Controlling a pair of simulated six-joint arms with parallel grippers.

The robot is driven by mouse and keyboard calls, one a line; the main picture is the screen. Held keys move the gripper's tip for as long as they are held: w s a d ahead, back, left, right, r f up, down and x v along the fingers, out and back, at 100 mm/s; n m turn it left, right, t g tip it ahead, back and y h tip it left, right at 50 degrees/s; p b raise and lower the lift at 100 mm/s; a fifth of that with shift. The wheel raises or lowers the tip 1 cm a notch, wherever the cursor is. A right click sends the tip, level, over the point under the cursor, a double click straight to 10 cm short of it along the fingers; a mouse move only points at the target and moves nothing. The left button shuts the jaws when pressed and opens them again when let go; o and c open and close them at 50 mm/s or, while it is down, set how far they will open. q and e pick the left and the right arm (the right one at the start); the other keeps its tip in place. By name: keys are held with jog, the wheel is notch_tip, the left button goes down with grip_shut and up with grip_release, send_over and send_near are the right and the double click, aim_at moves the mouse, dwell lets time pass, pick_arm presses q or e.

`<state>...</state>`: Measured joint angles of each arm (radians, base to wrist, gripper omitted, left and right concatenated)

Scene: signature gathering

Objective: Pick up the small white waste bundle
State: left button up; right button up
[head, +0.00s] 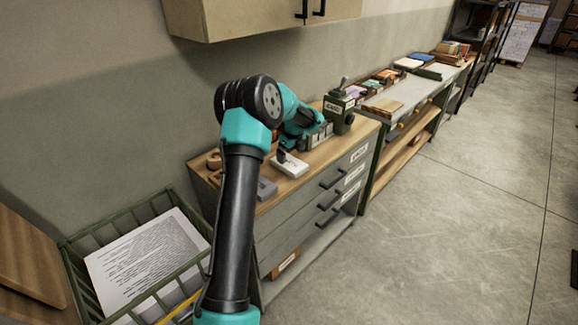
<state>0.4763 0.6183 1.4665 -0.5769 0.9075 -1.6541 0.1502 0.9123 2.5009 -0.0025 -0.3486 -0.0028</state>
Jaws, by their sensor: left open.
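A small white block-like item (290,165) lies on the wooden top of the drawer cabinet (265,205), with a small dark part at its upper left. It may be the waste bundle; I cannot be sure at this size. My left arm rises from the bottom and bends over the cabinet. My left gripper (300,140) is open, just behind and above the white item; its fingertips are small and partly hidden. I cannot tell if they touch anything. My right gripper is not in view.
A green labelled device (339,113) stands behind the gripper. A green crate (75,270) holds printed sheets (145,260) at lower left. A wall cupboard (250,18) hangs above.

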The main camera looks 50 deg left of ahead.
aim_at(289, 162)
pick_arm(q)
jog(key=shift+f, duration=0.1)
jog(key=shift+a+f, duration=0.25)
jog(key=shift+f, duration=1.05)
jog(key=shift+a+f, duration=0.25)
jog(key=shift+f, duration=1)
jog(key=shift+c, duration=0.3)
jog(key=c, duration=0.7)
